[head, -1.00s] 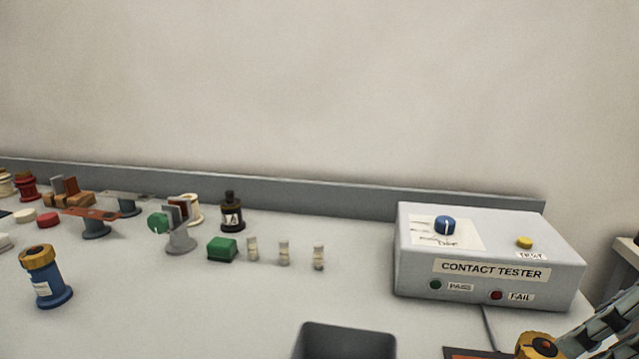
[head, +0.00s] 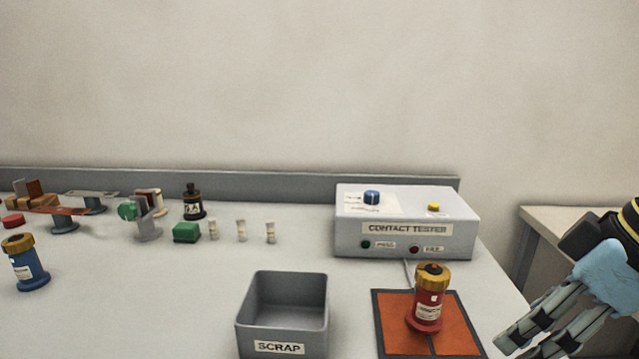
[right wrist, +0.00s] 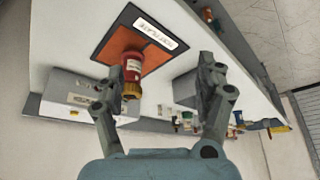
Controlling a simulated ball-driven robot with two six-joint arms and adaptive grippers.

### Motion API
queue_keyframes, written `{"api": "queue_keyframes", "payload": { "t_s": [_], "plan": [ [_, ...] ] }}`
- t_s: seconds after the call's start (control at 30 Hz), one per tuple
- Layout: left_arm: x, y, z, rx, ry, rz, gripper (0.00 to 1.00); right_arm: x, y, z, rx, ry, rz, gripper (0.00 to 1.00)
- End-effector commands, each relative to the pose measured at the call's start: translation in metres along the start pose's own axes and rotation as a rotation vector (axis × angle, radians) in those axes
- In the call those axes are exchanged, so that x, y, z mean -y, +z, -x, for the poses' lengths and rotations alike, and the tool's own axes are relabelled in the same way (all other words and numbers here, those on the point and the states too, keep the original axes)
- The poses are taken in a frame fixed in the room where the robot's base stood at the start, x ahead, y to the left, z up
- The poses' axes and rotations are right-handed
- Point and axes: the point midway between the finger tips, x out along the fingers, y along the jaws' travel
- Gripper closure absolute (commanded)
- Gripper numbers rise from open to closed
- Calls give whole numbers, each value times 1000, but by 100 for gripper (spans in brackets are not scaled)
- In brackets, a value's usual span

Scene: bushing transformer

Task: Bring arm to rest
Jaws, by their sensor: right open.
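My right gripper (head: 522,345) is at the lower right in the head view, over the table's right edge. Its fingers are apart and nothing is between them. It stands to the right of a red bushing with a gold top (head: 428,300), apart from it. The bushing stands upright on an orange plate with a dark border (head: 455,335). In the right wrist view the open right gripper (right wrist: 155,85) shows both fingers, with the red bushing (right wrist: 132,72) beyond the left finger. My left gripper is not in view.
The grey contact tester (head: 405,245) stands behind the plate. A grey scrap bin (head: 282,335) stands left of it. A blue bushing (head: 27,265), a green block (head: 186,232) and several small parts are further left. Another table (head: 550,225) is at the right, beyond a gap.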

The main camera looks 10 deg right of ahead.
Motion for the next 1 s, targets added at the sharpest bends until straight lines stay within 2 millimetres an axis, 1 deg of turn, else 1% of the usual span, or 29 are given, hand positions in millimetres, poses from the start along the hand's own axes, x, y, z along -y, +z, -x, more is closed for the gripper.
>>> {"api": "queue_keyframes", "payload": {
  "t_s": [0.17,0.37,0.47,0.7,0.93,1.0],
  "plan": [
    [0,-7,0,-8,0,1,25,7,7,-14,-16,14,-26,28],
    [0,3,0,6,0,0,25,18,22,-34,-29,52,-80,28],
    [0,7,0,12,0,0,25,26,32,-44,-26,80,-120,28],
    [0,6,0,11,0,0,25,48,69,-64,32,164,-244,28],
    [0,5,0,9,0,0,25,71,108,-72,137,234,-359,28],
    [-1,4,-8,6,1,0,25,61,117,-108,147,235,-349,28]
  ]
}}
